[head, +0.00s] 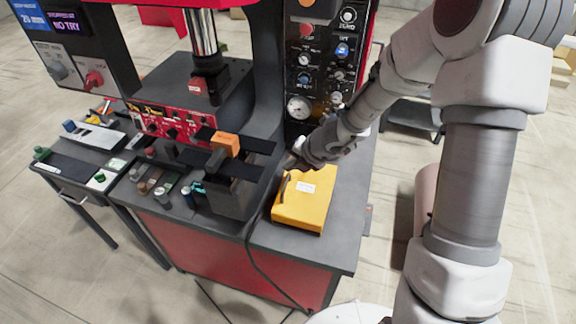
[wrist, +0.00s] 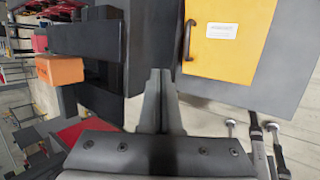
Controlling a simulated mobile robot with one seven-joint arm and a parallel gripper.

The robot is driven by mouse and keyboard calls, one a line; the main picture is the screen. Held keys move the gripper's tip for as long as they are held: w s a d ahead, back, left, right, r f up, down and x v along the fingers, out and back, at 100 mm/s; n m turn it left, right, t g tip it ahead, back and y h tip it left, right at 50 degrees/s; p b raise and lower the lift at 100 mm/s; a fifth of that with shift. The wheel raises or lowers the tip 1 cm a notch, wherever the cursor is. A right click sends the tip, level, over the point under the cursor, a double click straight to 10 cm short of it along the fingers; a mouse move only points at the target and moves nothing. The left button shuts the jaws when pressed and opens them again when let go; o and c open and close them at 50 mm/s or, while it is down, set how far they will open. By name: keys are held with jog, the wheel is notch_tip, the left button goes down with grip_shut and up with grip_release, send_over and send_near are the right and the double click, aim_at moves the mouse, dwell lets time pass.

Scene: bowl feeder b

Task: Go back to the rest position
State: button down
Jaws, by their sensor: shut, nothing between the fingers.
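My gripper (wrist: 158,88) is shut and empty in the wrist view, its two fingers together. In the head view my gripper (head: 292,163) is small and partly hidden by my wrist, above the rear of the yellow box (head: 306,204). The yellow box has a black handle and a white label, and it lies on the dark bench top. It also shows in the wrist view (wrist: 226,62), to the right of my fingers. My arm reaches in from the right of the head view.
A red and black machine stands behind the bench (head: 345,238). An orange block (head: 226,143) sits on a dark fixture left of my gripper; it shows in the wrist view (wrist: 59,70). Several small parts lie at the left. A black cable hangs over the bench front. Open floor lies at the right.

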jog(key=shift+s+r, duration=0.1)
jog(key=shift+r, duration=0.2)
jog(key=s+r+n+b, duration=0.1)
jog(key=s+r+n, duration=0.2)
jog(key=r+n, duration=0.3)
jog(key=s+d+r+n+b, duration=0.1)
jog(key=s+r+n, duration=0.25)
jog(key=n, duration=0.55)
jog(key=s+r+n+b, duration=0.1)
jog(key=s+r+n, duration=0.1)
jog(key=r+n, duration=0.4)
jog(key=s+d+r+n+h+b, duration=0.1)
jog(key=s+d+n+h, duration=0.1)
jog(key=s+d+n, duration=0.4)
jog(key=s+d+r+n+h+b, duration=0.2)
jog(key=s+d+n, duration=0.4)
jog(key=s+n, duration=0.4)
jog(key=n+h, duration=0.1)
jog(key=n, duration=0.2)
jog(key=shift+t, duration=0.4)
